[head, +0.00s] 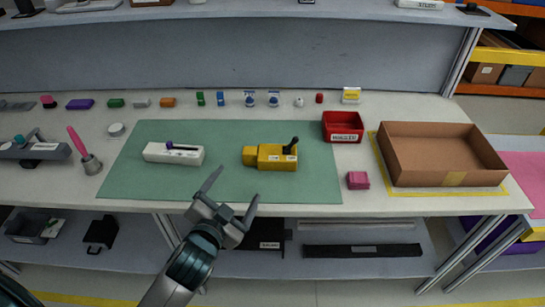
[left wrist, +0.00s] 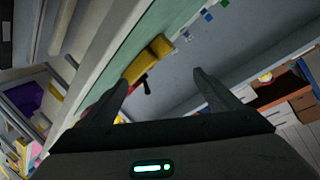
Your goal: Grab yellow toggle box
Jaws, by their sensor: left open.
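The yellow toggle box (head: 271,157) lies on the green mat (head: 220,190), right of its middle, with a black toggle lever at its right end. It also shows in the left wrist view (left wrist: 148,59), ahead of and between the fingers. My left gripper (head: 233,190) is open and empty. In the head view it appears in front of the mat's near edge, to the lower left of the yellow box and apart from it. My right gripper is in neither view.
A white toggle box (head: 174,154) lies left on the mat. A red bin (head: 342,127), a pink block (head: 357,180) and an open cardboard box (head: 440,153) stand to the right. Several small items line the back. The mat between both toggle boxes is clear.

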